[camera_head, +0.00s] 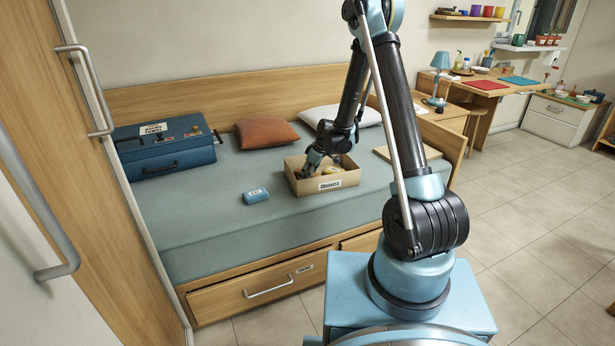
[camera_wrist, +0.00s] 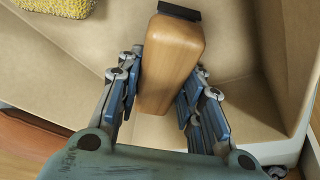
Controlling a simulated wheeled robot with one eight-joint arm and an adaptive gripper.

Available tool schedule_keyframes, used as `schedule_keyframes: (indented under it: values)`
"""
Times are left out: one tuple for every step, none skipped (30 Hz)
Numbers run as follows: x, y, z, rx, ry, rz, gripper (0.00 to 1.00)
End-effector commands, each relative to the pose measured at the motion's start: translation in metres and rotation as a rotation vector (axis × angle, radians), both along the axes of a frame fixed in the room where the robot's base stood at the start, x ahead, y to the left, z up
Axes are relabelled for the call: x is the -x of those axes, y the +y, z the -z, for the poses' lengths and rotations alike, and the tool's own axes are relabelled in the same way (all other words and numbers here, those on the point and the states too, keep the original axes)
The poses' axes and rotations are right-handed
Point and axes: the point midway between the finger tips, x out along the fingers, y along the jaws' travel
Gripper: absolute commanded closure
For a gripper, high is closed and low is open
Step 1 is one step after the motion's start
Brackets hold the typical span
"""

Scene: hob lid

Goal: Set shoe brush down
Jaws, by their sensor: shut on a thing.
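The shoe brush (camera_wrist: 170,62), a wooden block with a dark strip at its far end, is between the fingers of my gripper (camera_wrist: 160,95) in the wrist view. My gripper is shut on it. In the head view my gripper (camera_head: 309,168) reaches down inside the left part of a cardboard box (camera_head: 327,183) on the bed. The brush is hidden there by the gripper and box wall. In the wrist view the box floor and walls (camera_wrist: 232,100) surround the brush; I cannot tell whether it touches the floor.
A yellow sponge-like thing (camera_wrist: 62,5) lies in the box. A blue packet (camera_head: 256,195) lies on the bed (camera_head: 215,215) left of the box. A blue case (camera_head: 165,147), an orange cushion (camera_head: 266,132) and a white pillow (camera_head: 345,115) are behind. A wooden board (camera_head: 407,153) lies to the right.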

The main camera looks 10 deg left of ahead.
Motion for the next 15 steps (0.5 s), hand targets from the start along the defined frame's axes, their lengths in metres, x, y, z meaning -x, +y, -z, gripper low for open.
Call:
schedule_keyframes:
  values:
    - [0.0, 0.0, 0.0001, 0.0, 0.0, 0.0, 0.91]
    - [-0.0001, 0.0001, 0.0005, 0.0, 0.0, 0.0, 0.91]
    - [-0.0001, 0.0001, 0.0014, 0.0, 0.0, 0.0, 0.91]
    - [-0.0003, 0.0002, 0.0022, 0.0, 0.0, 0.0, 0.91]
    - [-0.0003, 0.0001, 0.0018, 0.0, 0.0, 0.0, 0.59]
    - [-0.0002, 0.0001, 0.0017, 0.0, 0.0, 0.0, 0.5]
    - [-0.0002, 0.0001, 0.0017, 0.0, 0.0, 0.0, 0.46]
    - [-0.0002, 0.0001, 0.0017, 0.0, 0.0, 0.0, 0.46]
    - [-0.0002, 0.0001, 0.0017, 0.0, 0.0, 0.0, 0.46]
    - [-0.0002, 0.0001, 0.0017, 0.0, 0.0, 0.0, 0.46]
    - [-0.0002, 0.0, 0.0016, 0.0, 0.0, 0.0, 0.46]
    - [-0.0002, 0.0, 0.0016, 0.0, 0.0, 0.0, 0.46]
    - [-0.0002, 0.0, 0.0016, 0.0, 0.0, 0.0, 0.46]
    - [-0.0001, 0.0001, 0.0016, 0.0, 0.0, 0.0, 0.46]
    - [-0.0002, 0.0002, 0.0015, 0.0, 0.0, 0.0, 0.46]
